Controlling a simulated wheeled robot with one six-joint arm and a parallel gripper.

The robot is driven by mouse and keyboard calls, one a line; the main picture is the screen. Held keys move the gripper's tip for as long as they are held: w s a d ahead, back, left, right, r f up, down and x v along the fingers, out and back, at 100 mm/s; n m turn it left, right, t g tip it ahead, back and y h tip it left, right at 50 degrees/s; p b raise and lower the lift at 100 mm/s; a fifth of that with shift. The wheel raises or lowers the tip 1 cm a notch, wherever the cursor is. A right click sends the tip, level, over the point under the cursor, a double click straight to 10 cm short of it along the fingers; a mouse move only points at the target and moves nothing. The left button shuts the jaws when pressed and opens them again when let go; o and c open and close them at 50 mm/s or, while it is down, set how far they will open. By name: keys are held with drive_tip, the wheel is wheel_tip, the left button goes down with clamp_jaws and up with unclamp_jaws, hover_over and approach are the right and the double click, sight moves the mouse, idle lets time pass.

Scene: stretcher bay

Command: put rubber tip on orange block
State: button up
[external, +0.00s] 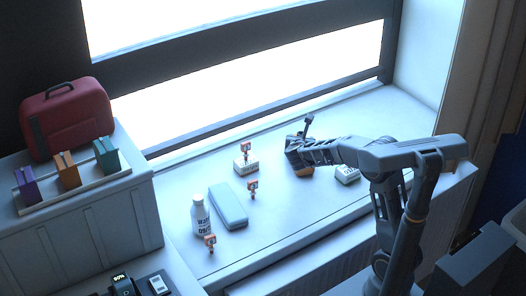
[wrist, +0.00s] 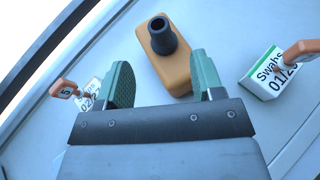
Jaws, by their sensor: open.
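An orange block (wrist: 177,76) with rounded edges lies on the pale ledge in the wrist view. A dark, flared rubber tip (wrist: 161,36) appears upright on top of it; I cannot tell whether it is pressed on or just resting. The rubber tip cannot be made out there.
A swabs box (wrist: 268,74) is right of the block, also seen externally (external: 347,175). Another labelled box (external: 246,167), orange-topped clips (external: 252,188), a blue case (external: 228,206) and a white bottle (external: 199,215) stand left. A rack holds purple, orange (external: 67,172) and teal blocks.

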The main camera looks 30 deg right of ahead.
drive_tip(key=s+d+m+g+y, duration=0.2)
drive_tip(key=s+m+g, duration=0.3)
drive_tip(key=s+m, duration=0.9)
drive_tip(key=s+a+f+m+g+y, duration=0.1)
drive_tip(key=s+a+m+y, duration=0.2)
drive_tip(key=s+m, duration=0.3)
drive_tip(key=s+a+f+m+y, duration=0.1)
drive_tip(key=s+a+m+y, duration=0.2)
drive_tip(key=s+m, duration=0.4)
drive_tip(key=s+a, duration=0.1)
drive_tip(key=s, duration=0.1)
drive_tip(key=shift+s+a+f+g+y, duration=0.25)
drive_tip(key=shift+s+a+g+y, duration=0.15)
drive_tip(key=shift+r+p, duration=0.65)
drive_tip(key=shift+r, duration=0.2)
